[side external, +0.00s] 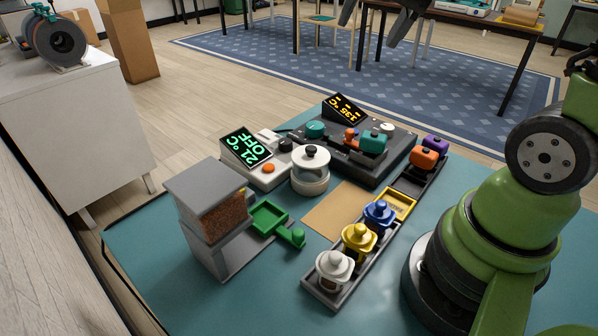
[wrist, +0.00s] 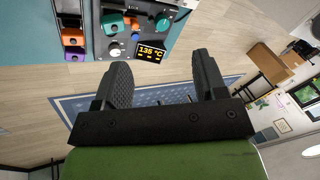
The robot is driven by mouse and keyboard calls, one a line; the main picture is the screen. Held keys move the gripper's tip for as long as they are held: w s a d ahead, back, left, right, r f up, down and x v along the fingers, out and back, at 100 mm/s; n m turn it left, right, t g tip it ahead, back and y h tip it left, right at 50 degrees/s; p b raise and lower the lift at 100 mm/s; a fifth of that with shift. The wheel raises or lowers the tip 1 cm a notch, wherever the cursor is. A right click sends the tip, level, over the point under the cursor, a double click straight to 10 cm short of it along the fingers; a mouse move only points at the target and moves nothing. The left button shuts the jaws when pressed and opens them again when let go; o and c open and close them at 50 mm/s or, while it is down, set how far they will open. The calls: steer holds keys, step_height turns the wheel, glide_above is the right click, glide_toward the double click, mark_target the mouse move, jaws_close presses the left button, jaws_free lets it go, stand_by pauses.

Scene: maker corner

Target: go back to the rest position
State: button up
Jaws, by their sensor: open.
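My gripper (wrist: 161,75) is open and empty in the wrist view, with its two dark ridged fingers spread apart. Floor and a blue rug show between and beyond them. In the side external view the dark fingers (side external: 376,18) reach in at the top edge, raised well above the table and clear of everything on it. My wrist is out of that view. Nothing is held.
The teal table (side external: 150,245) carries a dark machine reading 135 °C (side external: 390,160), a unit reading OFF (side external: 262,178), a lidded jar (side external: 310,172), a grey dispenser (side external: 200,222), and a rack of capped jars (side external: 322,295). Space around the raised gripper looks free.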

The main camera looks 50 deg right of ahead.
steer(key=s+a+n+t+y, duration=0.2)
steer(key=s+a+n, duration=0.6)
steer(key=s, duration=0.2)
steer(key=shift+s+a+t, duration=0.2)
steer(key=shift+a+t, duration=0.05)
steer(key=shift+t, duration=0.05)
